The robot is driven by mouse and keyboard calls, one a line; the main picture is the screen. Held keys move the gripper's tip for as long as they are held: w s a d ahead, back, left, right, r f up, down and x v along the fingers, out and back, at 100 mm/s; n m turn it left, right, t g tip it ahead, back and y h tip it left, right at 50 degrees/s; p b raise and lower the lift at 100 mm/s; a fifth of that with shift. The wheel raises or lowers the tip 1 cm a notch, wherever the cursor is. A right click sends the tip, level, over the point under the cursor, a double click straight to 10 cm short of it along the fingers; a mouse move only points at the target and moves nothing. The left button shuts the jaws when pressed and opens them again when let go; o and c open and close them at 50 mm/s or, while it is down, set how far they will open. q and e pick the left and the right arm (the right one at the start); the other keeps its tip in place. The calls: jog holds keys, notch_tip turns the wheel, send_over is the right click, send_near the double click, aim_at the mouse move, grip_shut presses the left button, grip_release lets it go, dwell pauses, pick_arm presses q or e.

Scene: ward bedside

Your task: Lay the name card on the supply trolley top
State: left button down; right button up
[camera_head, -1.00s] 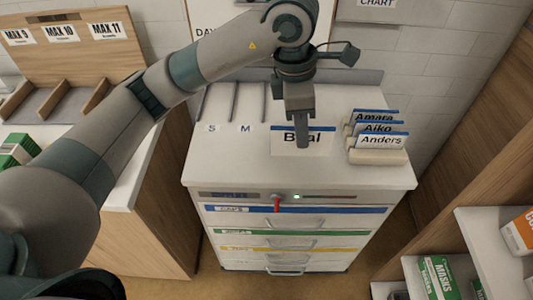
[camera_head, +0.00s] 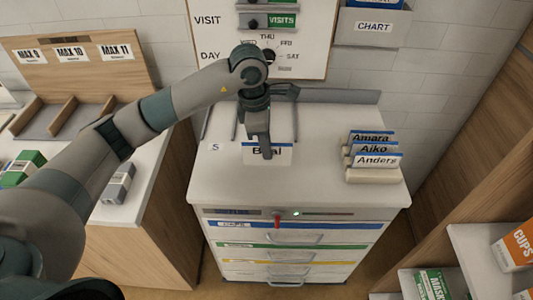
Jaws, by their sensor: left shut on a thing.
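The name card (camera_head: 282,155) is white with a blue top edge and partly covered lettering that looks like "Bilal". It shows at the trolley top in the head view. My left gripper (camera_head: 266,152) is shut on the card, with its fingers in front of the lettering. The supply trolley top (camera_head: 300,186) is white and lies below the card; I cannot tell whether the card touches it. My right gripper is not in view.
A card holder (camera_head: 374,174) with cards Amara, Aiko and Anders stands at the right of the top. Thin dividers and an S label (camera_head: 215,147) are at the back left. The front of the top is clear. A counter (camera_head: 128,212) stands left.

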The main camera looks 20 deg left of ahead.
pick_arm(q)
jog(key=shift+f, duration=0.1)
jog(key=shift+f+p, duration=0.2)
jog(key=shift+p, duration=0.15)
notch_tip(320, 180, down, 3)
jog(key=shift+f+p, duration=0.15)
jog(key=shift+p, duration=0.7)
jog(key=shift+f+b, duration=0.25)
jog(key=shift+b, duration=0.05)
jog(key=c, duration=1.9)
grip_release()
jog(key=shift+r, duration=0.1)
